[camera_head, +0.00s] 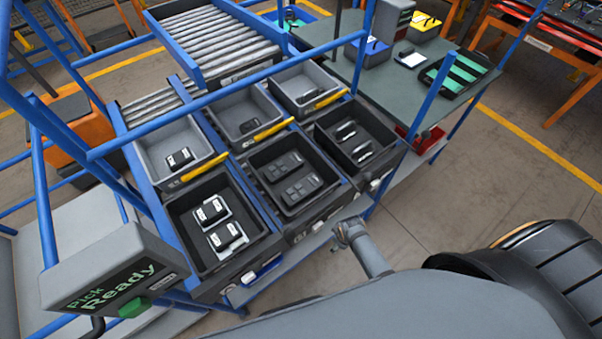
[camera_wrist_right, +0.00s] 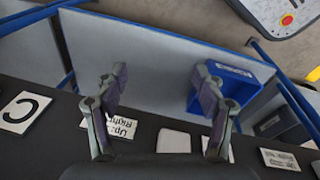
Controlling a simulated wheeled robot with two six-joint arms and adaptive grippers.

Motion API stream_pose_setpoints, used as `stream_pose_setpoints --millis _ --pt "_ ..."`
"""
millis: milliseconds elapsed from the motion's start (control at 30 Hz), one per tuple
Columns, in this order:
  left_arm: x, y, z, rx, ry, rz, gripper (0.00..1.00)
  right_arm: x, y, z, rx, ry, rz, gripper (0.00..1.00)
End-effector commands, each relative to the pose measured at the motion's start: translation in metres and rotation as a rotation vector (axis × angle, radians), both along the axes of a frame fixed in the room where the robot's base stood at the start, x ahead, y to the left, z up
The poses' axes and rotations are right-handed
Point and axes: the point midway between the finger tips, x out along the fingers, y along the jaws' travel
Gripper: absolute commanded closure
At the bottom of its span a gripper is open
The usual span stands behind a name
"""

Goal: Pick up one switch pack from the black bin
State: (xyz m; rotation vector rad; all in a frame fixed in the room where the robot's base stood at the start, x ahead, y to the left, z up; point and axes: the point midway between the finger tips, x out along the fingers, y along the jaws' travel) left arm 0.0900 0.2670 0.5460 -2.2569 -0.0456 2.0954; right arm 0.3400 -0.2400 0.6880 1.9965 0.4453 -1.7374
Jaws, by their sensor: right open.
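Three black bins stand in the front row of the rack in the head view. The middle black bin (camera_head: 271,208) holds several flat dark packs with square buttons (camera_head: 303,188), which look like switch packs. The left black bin (camera_head: 189,249) holds white-and-black parts (camera_head: 227,237). The right black bin (camera_head: 330,149) holds a few slim dark parts with light edges (camera_head: 361,152). In the right wrist view my right gripper (camera_wrist_right: 158,88) is open, with nothing between its fingers. No switch pack shows there. My left gripper is not in view.
Grey bins with yellow strips (camera_head: 246,113) stand behind the black ones. Blue rack posts and rails (camera_head: 225,87) cross the scene. A "Pick Ready" sign box (camera_head: 115,270) stands at the left. The right wrist view shows a blue bin (camera_wrist_right: 232,72) and a dark edge with white labels (camera_wrist_right: 24,113).

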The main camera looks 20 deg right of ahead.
Motion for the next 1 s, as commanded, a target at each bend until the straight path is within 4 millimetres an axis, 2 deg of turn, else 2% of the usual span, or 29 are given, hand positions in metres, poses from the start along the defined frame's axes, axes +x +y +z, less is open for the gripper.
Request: stream_pose_setpoints --millis 33,100,200,300,333,400,467,733,833,1000 --pt "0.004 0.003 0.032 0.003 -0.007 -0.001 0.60 0.019 0.004 0.057 -0.005 -0.010 0.049 0.30" --pt "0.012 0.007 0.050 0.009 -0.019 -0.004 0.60 0.040 0.008 0.109 -0.017 -0.015 0.127 0.30" --pt "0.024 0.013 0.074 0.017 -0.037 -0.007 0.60 0.061 0.013 0.177 -0.034 -0.014 0.239 0.30" --pt "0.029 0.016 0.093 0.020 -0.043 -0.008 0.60 0.079 0.020 0.231 -0.051 -0.006 0.382 0.30" --pt "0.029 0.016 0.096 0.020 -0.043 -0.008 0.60 0.083 0.022 0.240 -0.055 0.000 0.433 0.30" --pt "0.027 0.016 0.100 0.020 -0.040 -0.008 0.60 0.096 0.030 0.255 -0.064 0.015 0.558 0.30" --pt "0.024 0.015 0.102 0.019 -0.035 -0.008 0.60 0.106 0.037 0.259 -0.069 0.031 0.673 0.30" --pt "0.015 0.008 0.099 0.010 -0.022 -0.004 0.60 0.151 0.079 0.247 -0.079 0.083 1.199 0.30" --pt "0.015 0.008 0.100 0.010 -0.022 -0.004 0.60 0.159 0.088 0.246 -0.081 0.091 1.318 0.30" --pt "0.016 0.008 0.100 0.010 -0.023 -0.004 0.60 0.161 0.091 0.243 -0.082 0.094 1.360 0.30"
